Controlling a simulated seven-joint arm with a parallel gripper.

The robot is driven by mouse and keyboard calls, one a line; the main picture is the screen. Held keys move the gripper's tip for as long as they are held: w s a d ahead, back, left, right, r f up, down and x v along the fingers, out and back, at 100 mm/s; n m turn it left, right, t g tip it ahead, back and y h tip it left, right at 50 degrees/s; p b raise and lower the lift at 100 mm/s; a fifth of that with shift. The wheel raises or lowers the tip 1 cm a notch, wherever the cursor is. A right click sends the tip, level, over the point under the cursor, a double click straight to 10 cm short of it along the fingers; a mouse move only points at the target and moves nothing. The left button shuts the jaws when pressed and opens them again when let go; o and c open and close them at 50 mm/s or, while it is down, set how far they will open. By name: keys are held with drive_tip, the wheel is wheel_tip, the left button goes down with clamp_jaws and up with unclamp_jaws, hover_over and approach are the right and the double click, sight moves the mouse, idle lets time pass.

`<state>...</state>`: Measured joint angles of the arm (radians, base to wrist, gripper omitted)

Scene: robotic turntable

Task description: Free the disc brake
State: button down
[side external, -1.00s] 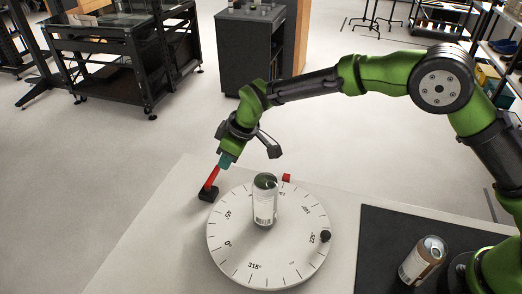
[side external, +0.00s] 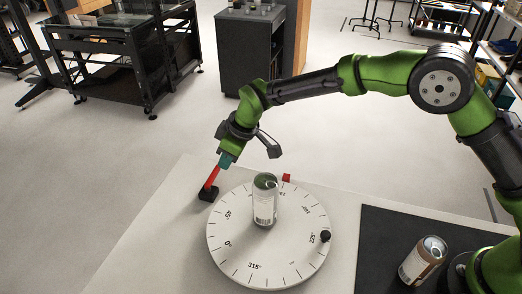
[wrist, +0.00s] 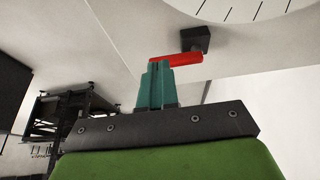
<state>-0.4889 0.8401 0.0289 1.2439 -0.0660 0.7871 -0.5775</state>
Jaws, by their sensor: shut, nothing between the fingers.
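The disc brake is a red lever (side external: 212,176) on a small black base (side external: 208,194), just left of the round white turntable (side external: 226,262). The lever leans up and to the right in the side view. My gripper (side external: 225,161) is at the lever's upper end, its teal fingers shut with nothing between them. In the wrist view, the shut fingertips (wrist: 159,66) are at the left end of the red lever (wrist: 182,60), which runs right to the black base (wrist: 196,39). I cannot tell whether they touch it.
A can (side external: 264,203) stands upright on the turntable. A red block (side external: 287,177) is at the turntable's far edge and a black knob (side external: 325,236) at its right. A second can (side external: 421,262) is on the dark mat (side external: 385,235).

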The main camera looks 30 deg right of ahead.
sight(215, 168)
drive_tip(key=shift+f, duration=0.25)
idle(0.4)
drive_tip(key=shift+f, duration=1.75)
drive_tip(key=shift+w, duration=0.1)
drive_tip(key=shift+w+a, duration=0.5)
drive_tip(key=shift+w, duration=0.15)
drive_tip(key=shift+w+a, duration=0.55)
drive_tip(key=shift+a, duration=0.1)
